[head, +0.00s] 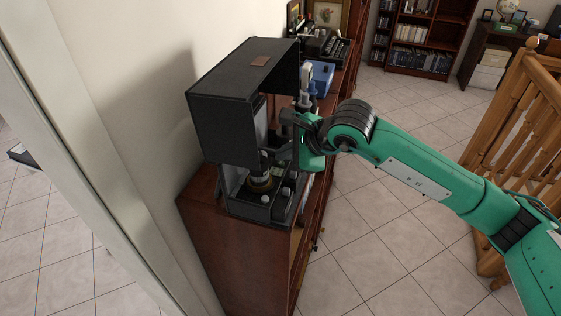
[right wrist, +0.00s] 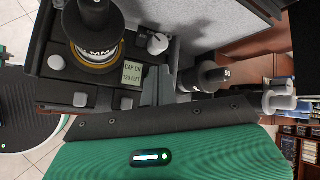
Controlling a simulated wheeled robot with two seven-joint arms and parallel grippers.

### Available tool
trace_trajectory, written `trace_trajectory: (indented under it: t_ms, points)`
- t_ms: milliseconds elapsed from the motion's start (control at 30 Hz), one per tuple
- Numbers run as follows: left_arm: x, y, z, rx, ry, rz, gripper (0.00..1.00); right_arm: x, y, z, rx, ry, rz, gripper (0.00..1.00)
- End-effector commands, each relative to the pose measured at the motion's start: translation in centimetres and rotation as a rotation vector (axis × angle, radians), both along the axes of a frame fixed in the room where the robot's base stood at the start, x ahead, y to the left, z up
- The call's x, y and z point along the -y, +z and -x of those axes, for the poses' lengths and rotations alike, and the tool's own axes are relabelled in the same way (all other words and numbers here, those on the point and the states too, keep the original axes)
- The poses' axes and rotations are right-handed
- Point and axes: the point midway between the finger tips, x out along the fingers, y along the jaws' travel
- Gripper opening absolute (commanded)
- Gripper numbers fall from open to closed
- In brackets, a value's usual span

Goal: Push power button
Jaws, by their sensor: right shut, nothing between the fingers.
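A black desktop machine with a large hood (head: 235,88) stands on the wooden cabinet. A low black base with knobs (head: 262,205) lies under the hood. In the right wrist view, a black lens barrel (right wrist: 95,45) stands on this base. Grey knobs and small dark keys surround it, with a small label (right wrist: 132,74) beside them. I cannot tell which control is the power button. My right gripper (head: 272,156) is shut and empty at the machine's open front, close to the lens. In the right wrist view its grey fingers (right wrist: 163,86) reach towards the controls; contact cannot be told. My left gripper is out of view.
The wooden cabinet (head: 232,258) runs along the wall. A blue box (head: 320,78) and a dark typewriter-like machine (head: 325,46) stand farther back on it. A wooden railing (head: 520,110) is at the right. Tiled floor (head: 365,245) lies open between them.

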Motion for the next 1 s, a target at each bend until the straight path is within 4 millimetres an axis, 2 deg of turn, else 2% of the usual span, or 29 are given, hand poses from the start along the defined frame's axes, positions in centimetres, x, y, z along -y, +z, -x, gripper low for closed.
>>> trace_trajectory:
  t_ms: [467,1000]
  points:
    - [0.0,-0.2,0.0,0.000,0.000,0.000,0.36,0.0,0.9,0.0,0.002,0.000,0.000,0.00]
    - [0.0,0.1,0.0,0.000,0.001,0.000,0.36,0.0,6.0,0.0,0.002,0.000,0.000,0.00]
